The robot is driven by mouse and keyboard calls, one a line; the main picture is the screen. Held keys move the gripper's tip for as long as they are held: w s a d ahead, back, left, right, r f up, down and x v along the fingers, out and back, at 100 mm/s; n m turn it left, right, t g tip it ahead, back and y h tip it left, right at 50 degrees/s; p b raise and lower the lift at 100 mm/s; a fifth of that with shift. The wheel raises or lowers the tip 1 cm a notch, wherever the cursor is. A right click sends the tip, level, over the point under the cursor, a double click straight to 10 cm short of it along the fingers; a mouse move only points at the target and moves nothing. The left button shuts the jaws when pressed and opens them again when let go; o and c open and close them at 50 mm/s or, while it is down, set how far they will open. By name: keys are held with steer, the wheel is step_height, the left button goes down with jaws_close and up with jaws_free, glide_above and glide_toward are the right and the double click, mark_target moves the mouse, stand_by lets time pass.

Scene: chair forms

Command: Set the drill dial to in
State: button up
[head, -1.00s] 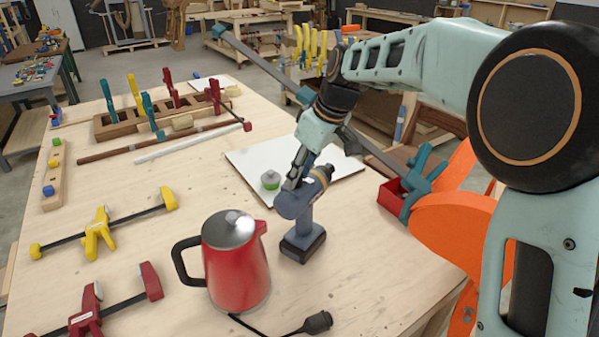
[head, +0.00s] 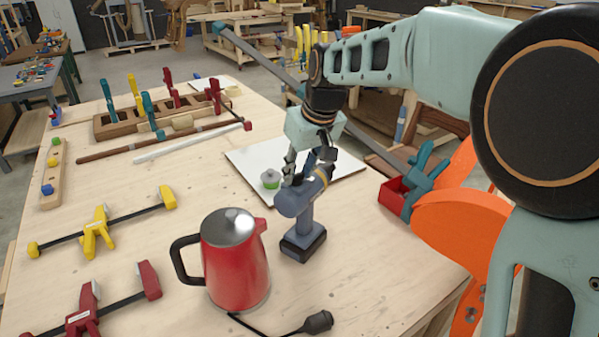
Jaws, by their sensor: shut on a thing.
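The drill (head: 303,211) is blue-grey with a dark battery foot and a yellowish band near one end. It stands upright on the wooden workbench, at the front edge of a white board. My gripper (head: 308,176) reaches down from above and is shut on the top of the drill, around its upper body. The dial and its markings are too small and too covered by the fingers to read.
A red kettle (head: 234,258) stands just left of the drill, with a black plug (head: 318,322) in front. Yellow (head: 98,232) and red clamps lie left.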

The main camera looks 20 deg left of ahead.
steer(key=shift+s+a+m+t+h, duration=0.1)
steer(key=shift+m+t+h, duration=0.3)
steer(key=shift+m, duration=0.9)
steer(key=o, duration=1.2)
steer(key=shift+c, duration=0.2)
steer(key=v, duration=1.2)
